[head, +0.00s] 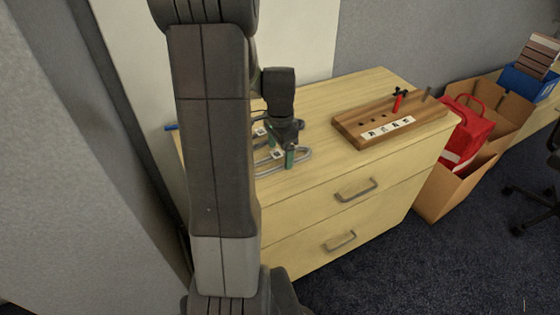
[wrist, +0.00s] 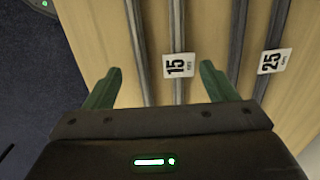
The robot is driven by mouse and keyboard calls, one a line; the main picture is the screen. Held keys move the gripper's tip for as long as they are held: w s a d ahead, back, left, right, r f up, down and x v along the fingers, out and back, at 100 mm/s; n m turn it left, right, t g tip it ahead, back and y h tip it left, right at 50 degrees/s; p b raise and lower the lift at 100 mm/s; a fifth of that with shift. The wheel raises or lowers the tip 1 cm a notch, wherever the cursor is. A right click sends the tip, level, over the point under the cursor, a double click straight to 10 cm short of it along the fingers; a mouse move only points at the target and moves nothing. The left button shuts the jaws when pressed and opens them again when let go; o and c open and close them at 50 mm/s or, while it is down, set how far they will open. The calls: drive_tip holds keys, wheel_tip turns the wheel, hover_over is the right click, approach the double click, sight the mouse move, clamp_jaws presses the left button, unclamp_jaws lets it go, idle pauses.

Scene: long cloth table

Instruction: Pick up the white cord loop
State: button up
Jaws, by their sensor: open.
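Pale grey cord loops lie on the wooden cabinet top, partly hidden behind my arm; one rounded end (head: 302,153) shows in the head view. None looks clearly white, so I cannot tell which is the white one. My gripper (head: 281,149) is low over the cords, pointing down. In the wrist view its green fingers (wrist: 161,69) are apart. Two grey strands (wrist: 140,45) run between the fingers, with a white tag marked 15 (wrist: 179,66) on the right one. More strands (wrist: 237,40) lie right of the fingers, beside a tag marked 25 (wrist: 274,61). Nothing is held.
A wooden block (head: 350,131) with holes, a white label strip and a red-handled tool stands right on the cabinet (head: 310,205). A cardboard box (head: 437,192) with a red bag (head: 468,128) stands right of the cabinet. A wall rises behind.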

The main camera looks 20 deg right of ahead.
drive_tip(key=shift+f, duration=0.9)
drive_tip(key=shift+c, duration=0.5)
drive_tip(key=c, duration=1)
drive_tip(key=shift+r, duration=0.15)
